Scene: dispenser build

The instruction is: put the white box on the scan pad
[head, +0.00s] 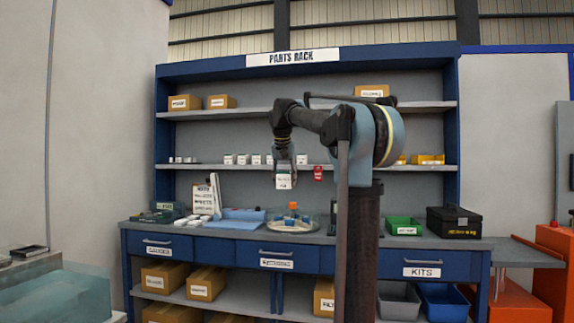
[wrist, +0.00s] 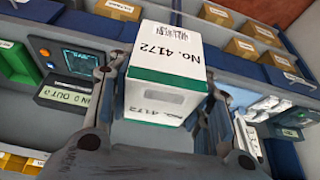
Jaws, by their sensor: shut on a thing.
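The white box (head: 284,181) with a green band hangs upright in my gripper (head: 284,168), in the air above the bench and in front of the middle shelf. In the wrist view the box (wrist: 164,70) shows a "No. 4172" label and a barcode, with fingers (wrist: 160,100) shut on its two sides. I cannot pick out the scan pad with certainty. A device with a lit screen (wrist: 80,64) and a small text display (wrist: 67,95) stands on the bench in the wrist view. My arm largely hides that area in the head view.
A round tray (head: 292,226) with blue and orange items is on the bench below the box. A green bin (head: 404,227) and black case (head: 454,222) are right. Similar small boxes line the shelf (head: 220,167) behind.

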